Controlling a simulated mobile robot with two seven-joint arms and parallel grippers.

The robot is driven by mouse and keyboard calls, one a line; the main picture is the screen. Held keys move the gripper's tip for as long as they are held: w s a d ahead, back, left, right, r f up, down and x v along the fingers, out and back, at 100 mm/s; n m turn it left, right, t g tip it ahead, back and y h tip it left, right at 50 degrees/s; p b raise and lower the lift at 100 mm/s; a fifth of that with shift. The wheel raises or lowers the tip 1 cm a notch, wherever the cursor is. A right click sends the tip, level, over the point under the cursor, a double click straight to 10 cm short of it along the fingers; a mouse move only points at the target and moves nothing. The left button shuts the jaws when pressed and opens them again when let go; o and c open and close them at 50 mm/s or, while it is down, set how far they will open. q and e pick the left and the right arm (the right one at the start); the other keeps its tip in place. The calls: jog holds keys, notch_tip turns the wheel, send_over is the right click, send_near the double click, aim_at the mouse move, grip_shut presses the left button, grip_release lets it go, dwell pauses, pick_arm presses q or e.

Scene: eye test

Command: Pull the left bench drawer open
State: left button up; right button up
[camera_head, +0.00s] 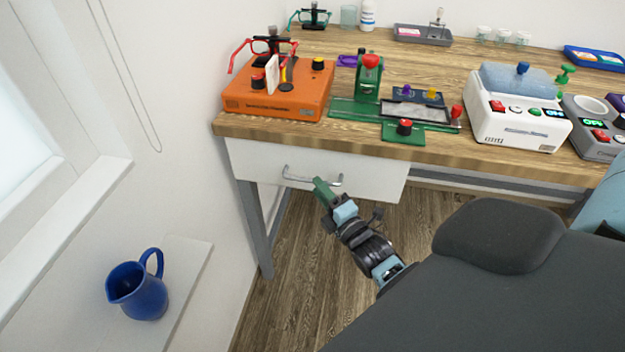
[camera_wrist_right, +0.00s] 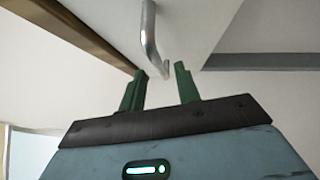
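The left bench drawer (camera_head: 375,180) has a white front under the wooden bench top and looks closed. Its curved metal handle (camera_head: 292,177) is partly covered by my right gripper (camera_head: 318,183), which reaches up to it from below. In the right wrist view, the two green fingers of my right gripper (camera_wrist_right: 160,72) are apart. The handle (camera_wrist_right: 149,32) shows beyond them, its bent end lined up with the gap between the fingertips. I cannot tell whether the fingers touch it. My left gripper is not in view.
The bench top (camera_head: 350,141) holds an orange box (camera_head: 260,103), a green fixture (camera_head: 368,85) and a white device (camera_head: 515,122). A grey bench leg (camera_head: 256,235) stands below the drawer's left side. A blue jug (camera_head: 140,292) sits on a white ledge (camera_head: 190,262) at left.

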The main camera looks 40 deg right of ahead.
jog(key=shift+w+d+r, duration=0.1)
jog(key=shift+w+r, duration=0.05)
jog(key=shift+w, duration=0.9)
jog(key=shift+w+r, duration=0.1)
jog(key=shift+w, duration=0.9)
jog(key=shift+c, duration=0.2)
grip_shut()
